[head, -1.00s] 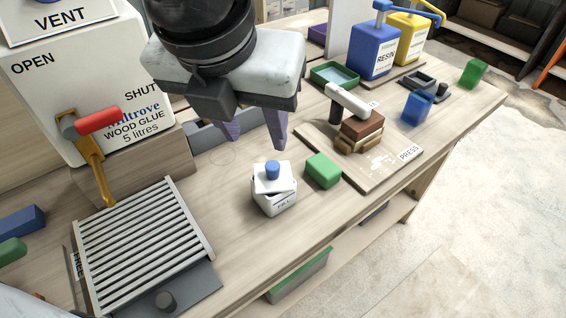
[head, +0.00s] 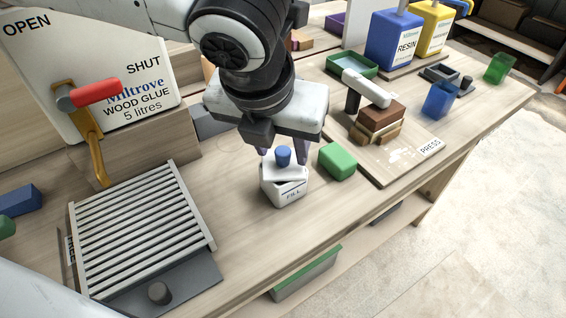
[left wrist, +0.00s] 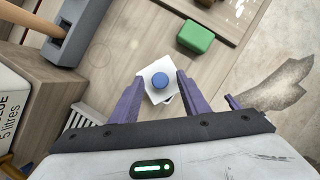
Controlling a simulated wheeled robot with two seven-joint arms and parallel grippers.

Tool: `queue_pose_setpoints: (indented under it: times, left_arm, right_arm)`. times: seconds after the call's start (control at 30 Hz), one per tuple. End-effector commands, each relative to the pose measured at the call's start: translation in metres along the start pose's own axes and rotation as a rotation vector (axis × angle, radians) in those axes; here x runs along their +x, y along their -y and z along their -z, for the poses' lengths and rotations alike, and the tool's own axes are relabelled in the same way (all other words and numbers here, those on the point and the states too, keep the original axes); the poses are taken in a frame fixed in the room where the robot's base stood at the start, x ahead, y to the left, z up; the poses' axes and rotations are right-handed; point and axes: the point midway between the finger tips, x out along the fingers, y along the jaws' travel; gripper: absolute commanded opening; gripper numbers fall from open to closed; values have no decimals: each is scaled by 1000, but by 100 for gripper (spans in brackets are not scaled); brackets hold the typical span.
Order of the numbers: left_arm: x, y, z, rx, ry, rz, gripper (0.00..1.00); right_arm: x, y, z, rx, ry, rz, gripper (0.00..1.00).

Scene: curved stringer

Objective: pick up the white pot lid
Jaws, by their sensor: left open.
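The white pot lid (head: 285,168) with a blue knob (head: 283,155) sits tilted on the white pot (head: 284,192) marked FILL. The lid also shows in the left wrist view (left wrist: 152,92), with its blue knob (left wrist: 159,80) between the fingers. My left gripper (head: 281,151) is open above the lid, its purple fingers on either side of the knob. In the left wrist view my left gripper (left wrist: 158,85) also shows open and empty. I cannot tell whether the fingers touch the lid. My right gripper is not in view.
A green block (head: 338,161) stands close right of the pot. Behind it is a board with a press (head: 376,122). A slatted rack (head: 140,235) lies to the left, near the glue tank (head: 95,90). The bench in front of the pot is clear.

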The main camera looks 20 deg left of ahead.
Motion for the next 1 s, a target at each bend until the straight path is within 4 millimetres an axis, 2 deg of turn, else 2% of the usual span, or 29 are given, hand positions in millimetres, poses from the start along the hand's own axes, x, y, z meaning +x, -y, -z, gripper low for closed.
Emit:
queue_pose_setpoints:
  times: [0.23, 0.5, 0.83, 1.0]
  left_arm:
    - [2, 0, 0, 0, 0, 0, 42]
    - [2, 0, 0, 0, 0, 0, 0]
    - [-2, 0, -2, 0, 1, 1, 0]
    - [-25, 0, -12, -3, 3, 3, 0]
  right_arm:
    - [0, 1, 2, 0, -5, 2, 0]
    - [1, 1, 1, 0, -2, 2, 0]
    - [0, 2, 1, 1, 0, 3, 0]
    - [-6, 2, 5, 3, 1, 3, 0]
